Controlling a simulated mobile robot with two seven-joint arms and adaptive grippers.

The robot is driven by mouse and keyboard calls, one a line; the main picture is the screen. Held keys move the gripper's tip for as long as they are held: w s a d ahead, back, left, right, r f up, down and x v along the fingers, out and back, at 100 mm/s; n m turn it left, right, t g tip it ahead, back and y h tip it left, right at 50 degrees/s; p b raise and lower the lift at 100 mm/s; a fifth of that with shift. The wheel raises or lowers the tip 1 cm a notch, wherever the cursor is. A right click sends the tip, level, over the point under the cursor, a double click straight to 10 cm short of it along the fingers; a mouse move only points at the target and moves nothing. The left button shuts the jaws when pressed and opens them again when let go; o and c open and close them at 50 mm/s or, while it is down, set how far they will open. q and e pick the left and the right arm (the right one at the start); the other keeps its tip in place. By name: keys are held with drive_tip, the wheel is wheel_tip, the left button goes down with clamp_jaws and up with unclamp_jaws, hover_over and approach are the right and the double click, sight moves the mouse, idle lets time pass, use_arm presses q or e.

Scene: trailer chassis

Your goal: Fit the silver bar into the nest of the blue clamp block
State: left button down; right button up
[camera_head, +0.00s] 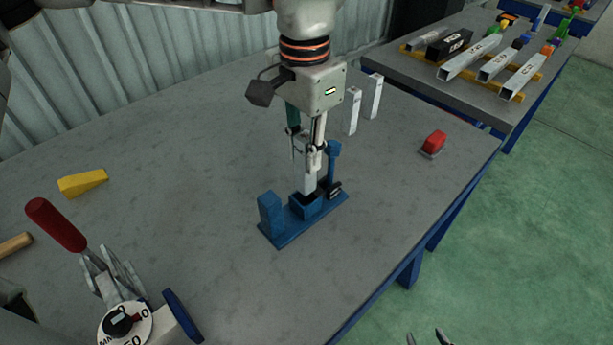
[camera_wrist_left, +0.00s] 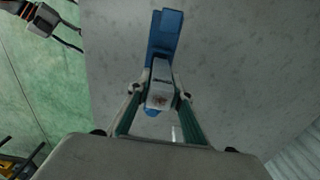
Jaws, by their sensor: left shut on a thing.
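The blue clamp block (camera_head: 283,232) lies on the grey table, with an upright end at the left and a square nest in its middle. It also shows in the left wrist view (camera_wrist_left: 166,32). My left gripper (camera_head: 309,150) points down over the block and is shut on the silver bar (camera_head: 310,184). The bar is roughly upright, its lower end at the nest opening; I cannot tell how deep it sits. In the left wrist view the bar (camera_wrist_left: 160,92) is between the fingers. My right gripper (camera_head: 427,338) shows only its parted fingertips at the bottom edge, empty.
Two other silver bars (camera_head: 354,111) stand behind the gripper. A red block (camera_head: 434,142) lies at the right, a yellow wedge (camera_head: 83,182) at the left. A red-handled clamp (camera_head: 57,225) stands at front left. A second table (camera_head: 425,77) holds several square tubes.

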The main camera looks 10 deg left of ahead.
sight(305, 177)
use_arm(q)
drive_tip(key=shift+s+f, duration=0.1)
drive_tip(key=shift+f, duration=0.3)
wheel_tip(305, 177, down, 5)
drive_tip(key=shift+f+b, duration=0.1)
drive_tip(key=shift+b, duration=0.35)
use_arm(e)
drive_tip(key=shift+s+a+f, duration=0.1)
drive_tip(key=shift+s+f, duration=0.35)
drive_tip(key=shift+f, duration=0.05)
use_arm(q)
drive_tip(key=shift+f, duration=0.15)
drive_tip(key=c, duration=1.8)
unclamp_jaws()
